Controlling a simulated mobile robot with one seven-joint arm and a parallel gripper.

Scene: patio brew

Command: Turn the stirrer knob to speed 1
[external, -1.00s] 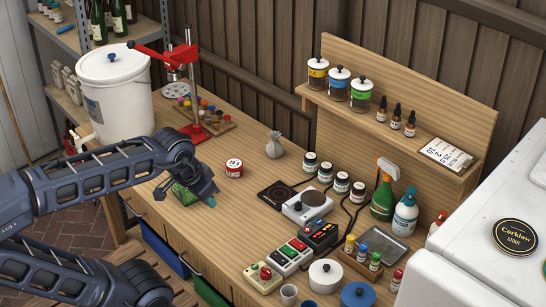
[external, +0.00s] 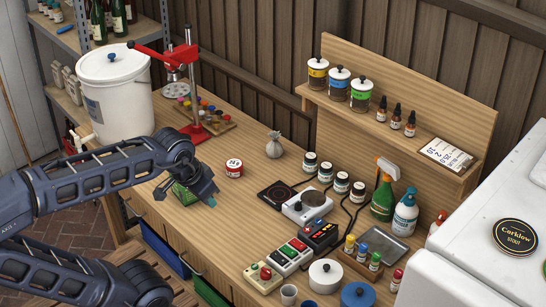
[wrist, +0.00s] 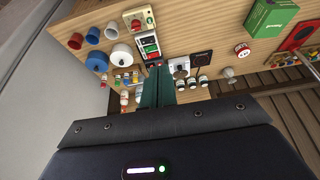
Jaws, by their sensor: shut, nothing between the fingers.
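The stirrer is most likely the small white unit (external: 308,206) with a round grey plate, near the middle of the bench. It also shows in the wrist view (wrist: 180,66), just right of my fingers. A small dark spot on its near face may be the knob, but its setting is too small to read. My gripper (external: 211,202) is shut and empty, above the bench's front edge, left of the stirrer and apart from it. In the wrist view its teal fingers (wrist: 157,74) are together.
A black square plate (external: 276,194) lies beside the stirrer, with several small jars behind. A switch box with coloured buttons (external: 292,256) and a dark control box (external: 320,235) stand nearer the front. A green box (external: 184,194) is partly behind my gripper.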

